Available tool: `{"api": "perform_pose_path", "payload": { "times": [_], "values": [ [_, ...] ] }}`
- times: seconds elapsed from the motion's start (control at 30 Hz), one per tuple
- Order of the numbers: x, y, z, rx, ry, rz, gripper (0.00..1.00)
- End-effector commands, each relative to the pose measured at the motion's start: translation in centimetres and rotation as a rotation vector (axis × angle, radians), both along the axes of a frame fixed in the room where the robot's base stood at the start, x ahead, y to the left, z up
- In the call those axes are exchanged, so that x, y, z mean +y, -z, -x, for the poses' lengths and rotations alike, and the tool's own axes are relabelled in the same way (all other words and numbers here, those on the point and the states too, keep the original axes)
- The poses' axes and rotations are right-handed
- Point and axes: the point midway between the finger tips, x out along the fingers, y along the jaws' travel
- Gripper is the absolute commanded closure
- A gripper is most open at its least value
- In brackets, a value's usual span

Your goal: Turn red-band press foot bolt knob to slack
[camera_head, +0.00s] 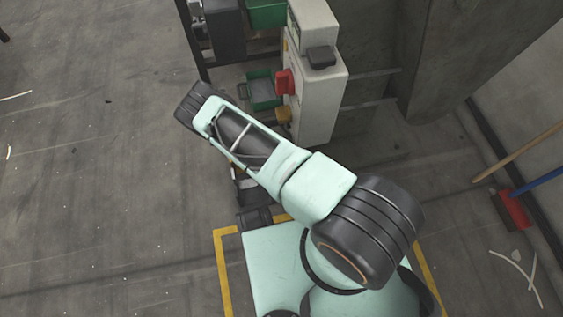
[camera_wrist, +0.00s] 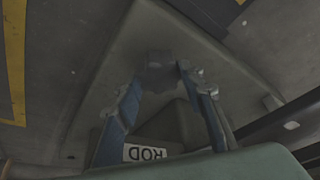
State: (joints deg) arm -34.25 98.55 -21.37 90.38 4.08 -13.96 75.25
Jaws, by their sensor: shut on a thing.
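In the wrist view my gripper (camera_wrist: 158,78) reaches away from the camera, its two blue-padded fingers narrowing toward the tips. They are shut on a small grey piece, the foot bolt knob (camera_wrist: 160,60), in front of a broad grey plate-like surface (camera_wrist: 210,70). The knob is dim, and I cannot tell which way it is turned. No red band shows in either view, so I cannot tell from these frames which press it belongs to. In the head view my own arm hides the fingertips and the knob.
A grey-white cabinet (camera_head: 318,105) with a red part (camera_head: 285,82) stands beyond my arm, beside green bins (camera_head: 262,90). A red broom head (camera_head: 512,212) is at the right.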

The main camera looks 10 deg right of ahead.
Motion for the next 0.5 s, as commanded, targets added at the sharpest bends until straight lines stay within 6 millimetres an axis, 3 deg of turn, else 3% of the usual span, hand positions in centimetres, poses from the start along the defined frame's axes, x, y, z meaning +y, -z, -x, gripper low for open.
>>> {"api": "perform_pose_path", "payload": {
  "times": [0.5],
  "values": [
    [-0.27, -0.07, 0.2, 0.001, -0.338, -0.001, 0.88]
  ]
}}
